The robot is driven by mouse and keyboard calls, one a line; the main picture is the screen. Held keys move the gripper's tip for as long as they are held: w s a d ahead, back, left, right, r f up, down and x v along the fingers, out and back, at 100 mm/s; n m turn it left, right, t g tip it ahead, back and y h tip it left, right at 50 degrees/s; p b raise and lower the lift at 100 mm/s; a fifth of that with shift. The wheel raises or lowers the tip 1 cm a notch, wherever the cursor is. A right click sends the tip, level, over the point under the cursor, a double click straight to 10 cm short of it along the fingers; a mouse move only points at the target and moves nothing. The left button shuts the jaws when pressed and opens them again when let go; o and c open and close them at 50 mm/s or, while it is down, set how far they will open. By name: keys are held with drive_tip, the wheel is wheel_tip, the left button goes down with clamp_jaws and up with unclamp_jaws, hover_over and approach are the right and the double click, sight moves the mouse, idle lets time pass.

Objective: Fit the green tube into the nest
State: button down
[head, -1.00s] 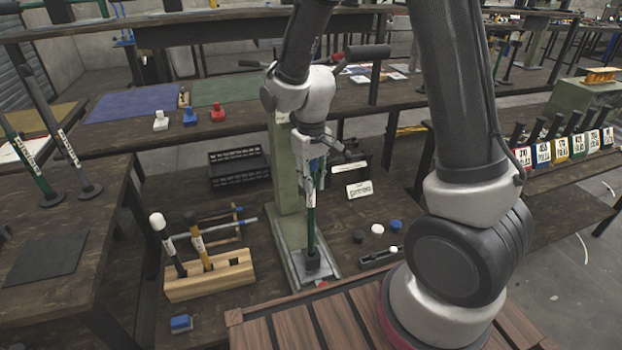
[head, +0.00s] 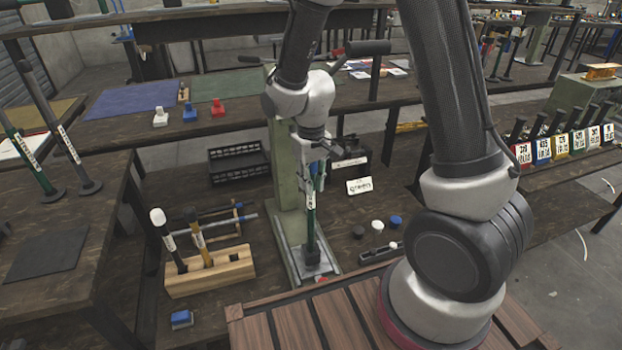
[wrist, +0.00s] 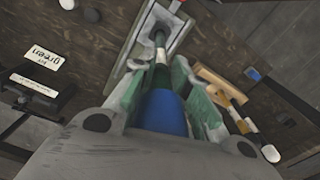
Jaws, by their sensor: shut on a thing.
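The green tube (head: 311,222) stands nearly upright over the press base plate, with a white label on its side. My gripper (head: 311,170) is shut on its upper part. In the wrist view the tube (wrist: 161,76) runs away between my fingers (wrist: 165,95), with a blue section nearest the camera. The nest (head: 312,257) is a dark block on the light base plate of the press. The tube's lower end meets the nest in the head view. In the wrist view it lines up with the nest (wrist: 159,40); how deep it sits is hidden.
The green press column (head: 286,185) rises just behind the tube. A wooden rack (head: 212,275) with two upright tools stands left. A "green" sign (head: 359,186) stands behind right. Small round caps (head: 377,226) lie right. Wooden slats (head: 320,315) are in front.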

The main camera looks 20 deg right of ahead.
drive_tip(key=shift+f, duration=2)
drive_tip(key=c, duration=1.3)
unclamp_jaws()
drive_tip(key=shift+r, duration=0.1)
wheel_tip(320, 180, up, 12)
drive_tip(key=shift+f, duration=0.1)
